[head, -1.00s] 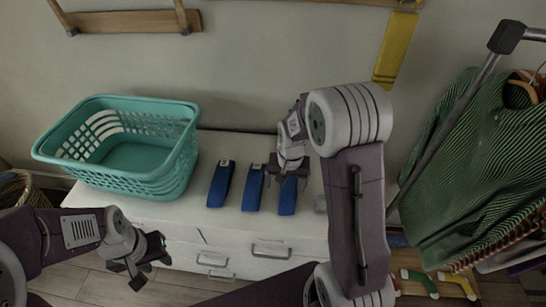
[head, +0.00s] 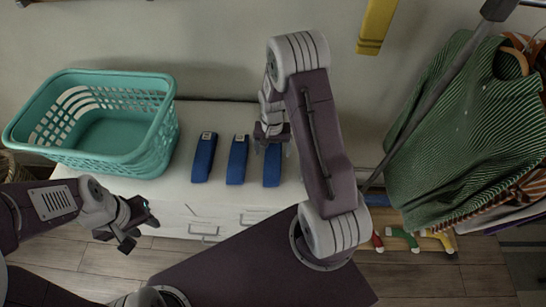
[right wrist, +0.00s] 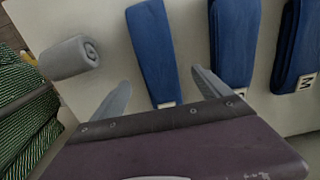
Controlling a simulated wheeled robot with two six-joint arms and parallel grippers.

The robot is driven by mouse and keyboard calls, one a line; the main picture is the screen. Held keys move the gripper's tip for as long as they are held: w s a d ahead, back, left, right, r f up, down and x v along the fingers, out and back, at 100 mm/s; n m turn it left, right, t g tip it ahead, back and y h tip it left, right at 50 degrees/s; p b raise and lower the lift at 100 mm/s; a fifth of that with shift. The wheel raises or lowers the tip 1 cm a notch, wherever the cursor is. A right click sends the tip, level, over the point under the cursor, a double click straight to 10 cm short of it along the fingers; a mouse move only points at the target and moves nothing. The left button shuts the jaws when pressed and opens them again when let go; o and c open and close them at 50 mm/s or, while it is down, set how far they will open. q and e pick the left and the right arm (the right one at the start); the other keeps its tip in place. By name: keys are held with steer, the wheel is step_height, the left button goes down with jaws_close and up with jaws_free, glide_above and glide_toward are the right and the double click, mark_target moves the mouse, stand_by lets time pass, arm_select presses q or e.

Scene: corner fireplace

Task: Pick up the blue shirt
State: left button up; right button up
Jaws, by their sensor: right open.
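Three folded blue shirts lie in a row on the white chest: left (head: 204,160), middle (head: 237,162) and right (head: 272,170). My right gripper (head: 272,148) is open and empty over the far end of the right one. In the right wrist view, this shirt (right wrist: 152,45) lies between and beyond the spread fingertips (right wrist: 160,82), apart from them, with its white label toward me. The other two show there too, the middle (right wrist: 235,45) and the left (right wrist: 298,50), whose label reads M. My left gripper (head: 138,222) is open and empty in front of the chest.
A teal laundry basket (head: 150,161) stands on the chest's left end. A grey rolled cloth (right wrist: 68,57) lies beside the right shirt. A clothes rack with a green striped garment (head: 455,140) stands at right. Socks (head: 403,238) lie below it.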

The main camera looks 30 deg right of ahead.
mark_target(273, 155)
step_height(273, 155, down, 4)
steer(key=shift+s+f+p, duration=0.1)
steer(key=shift+p, duration=0.2)
steer(key=shift+d+f, duration=0.15)
steer(key=shift+f, duration=0.2)
steer(key=shift+r, duration=0.1)
steer(key=c, duration=1.6)
steer(key=shift+r, duration=0.5)
steer(key=r, duration=0.2)
steer(key=shift+w+r+b, duration=0.2)
steer(key=shift+r+b, duration=0.1)
steer(key=shift+r, duration=0.1)
steer(key=s+d+r, duration=0.1)
steer(key=s+r, duration=0.1)
steer(key=s, duration=0.1)
steer(key=s+d+r, duration=0.1)
steer(key=s+r, duration=0.1)
steer(key=s, duration=0.2)
steer(key=s+d+r, duration=0.1)
steer(key=s+r, duration=0.2)
steer(key=s, duration=0.1)
steer(key=shift+s+d+r+b, duration=0.1)
steer(key=shift+s+d+b, duration=0.05)
steer(key=shift+d+b, duration=0.25)
